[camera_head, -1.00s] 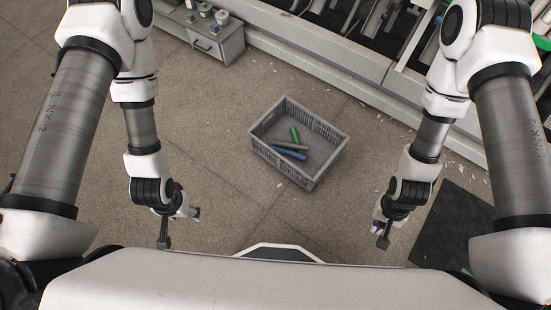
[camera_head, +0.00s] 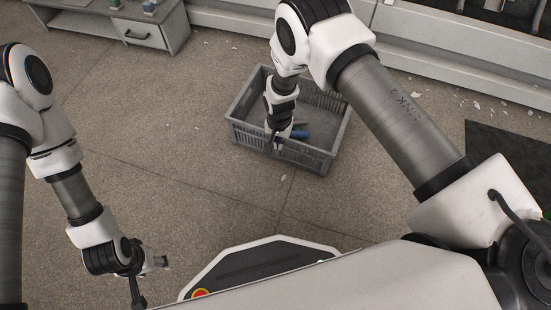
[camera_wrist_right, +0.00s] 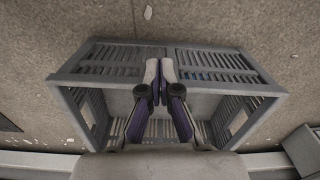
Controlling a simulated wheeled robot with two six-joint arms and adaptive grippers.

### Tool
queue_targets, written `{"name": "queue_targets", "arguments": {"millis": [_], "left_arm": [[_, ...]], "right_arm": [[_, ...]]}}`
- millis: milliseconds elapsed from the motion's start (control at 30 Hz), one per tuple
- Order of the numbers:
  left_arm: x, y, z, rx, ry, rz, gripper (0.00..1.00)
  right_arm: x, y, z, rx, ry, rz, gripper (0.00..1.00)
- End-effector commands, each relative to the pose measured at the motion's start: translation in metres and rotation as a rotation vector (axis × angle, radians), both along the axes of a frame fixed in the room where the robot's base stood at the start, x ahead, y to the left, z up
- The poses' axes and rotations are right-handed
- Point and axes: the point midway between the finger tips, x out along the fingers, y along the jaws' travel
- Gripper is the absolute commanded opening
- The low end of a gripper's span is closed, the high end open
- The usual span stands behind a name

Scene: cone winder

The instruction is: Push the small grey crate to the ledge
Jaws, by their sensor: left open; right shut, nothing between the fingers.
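The small grey crate (camera_head: 308,158) stands on the floor ahead, its long side facing me. It has slatted walls and also shows in the right wrist view (camera_wrist_right: 215,88). A blue piece (camera_head: 300,134) lies in it; my right arm hides much of the inside. My right gripper (camera_head: 275,143) reaches down at the crate's near wall. In the right wrist view its fingers (camera_wrist_right: 160,72) are shut together and empty, over that wall; I cannot tell whether they touch it. My left gripper (camera_head: 163,262) is open and empty, low at the left, away from the crate.
A pale grey ledge (camera_head: 470,75) runs along the machine's base behind the crate, with some floor between. A grey cabinet (camera_head: 140,33) with a drawer stands back left. A dark mat (camera_head: 510,160) lies at the right. The floor left of the crate is clear.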

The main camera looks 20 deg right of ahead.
Motion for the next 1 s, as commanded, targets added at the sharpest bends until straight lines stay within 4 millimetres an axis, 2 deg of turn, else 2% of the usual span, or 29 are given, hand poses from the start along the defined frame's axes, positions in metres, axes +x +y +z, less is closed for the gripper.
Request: {"name": "queue_targets", "arguments": {"millis": [167,600,700,800,1000], "left_arm": [[0.001,0.0,-0.008,0.0,-0.001,0.001,0.57],[0.0,0.0,-0.06,0.0,-0.001,0.001,0.57],[0.0,0.0,-0.068,0.0,-0.001,0.001,0.57],[0.001,0.0,-0.073,0.0,-0.002,0.003,0.57],[0.001,0.001,-0.074,0.0,-0.003,0.004,0.57]], "right_arm": [[-0.001,0.0,-0.015,0.001,0.001,0.0,0.0],[-0.001,0.0,-0.11,0.001,0.001,0.0,0.0],[0.019,-0.012,-0.104,0.0,-0.004,-0.003,0.0],[0.028,-0.018,-0.102,0.0,-0.001,-0.002,0.0],[0.033,-0.022,-0.099,0.0,0.001,0.0,0.0]]}}
